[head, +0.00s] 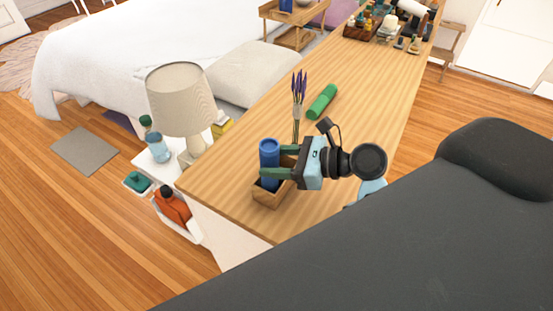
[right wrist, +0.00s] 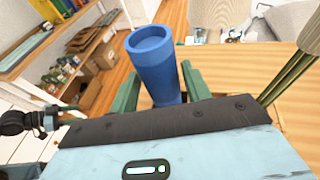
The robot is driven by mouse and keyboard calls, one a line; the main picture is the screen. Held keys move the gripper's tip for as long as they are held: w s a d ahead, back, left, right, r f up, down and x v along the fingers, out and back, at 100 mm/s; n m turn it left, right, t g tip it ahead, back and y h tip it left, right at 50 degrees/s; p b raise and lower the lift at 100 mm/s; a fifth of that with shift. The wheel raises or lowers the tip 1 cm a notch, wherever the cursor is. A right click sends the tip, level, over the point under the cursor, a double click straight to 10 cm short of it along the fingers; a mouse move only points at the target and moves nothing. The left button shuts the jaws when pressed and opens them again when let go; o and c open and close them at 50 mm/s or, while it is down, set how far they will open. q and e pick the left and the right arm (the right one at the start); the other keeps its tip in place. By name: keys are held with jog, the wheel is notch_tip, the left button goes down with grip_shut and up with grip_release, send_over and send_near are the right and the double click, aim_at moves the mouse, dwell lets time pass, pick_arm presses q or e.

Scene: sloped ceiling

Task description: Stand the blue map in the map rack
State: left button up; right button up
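The blue map (head: 269,153) is a rolled tube standing upright in the map rack (head: 270,199), a small open wooden box at the near end of the long table. Its lower end is hidden by the rack wall. My right gripper (head: 276,161) reaches in from the right, with its green fingers on either side of the map. The right gripper looks open. My left gripper is not in view.
A green roll (head: 322,101) lies on the wooden table (head: 352,78). A vase of purple flowers (head: 298,100) stands just behind the rack. A lamp (head: 181,100) stands left of the table.

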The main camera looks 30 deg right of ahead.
jog(key=shift+o, duration=1.2)
jog(key=v, duration=0.8)
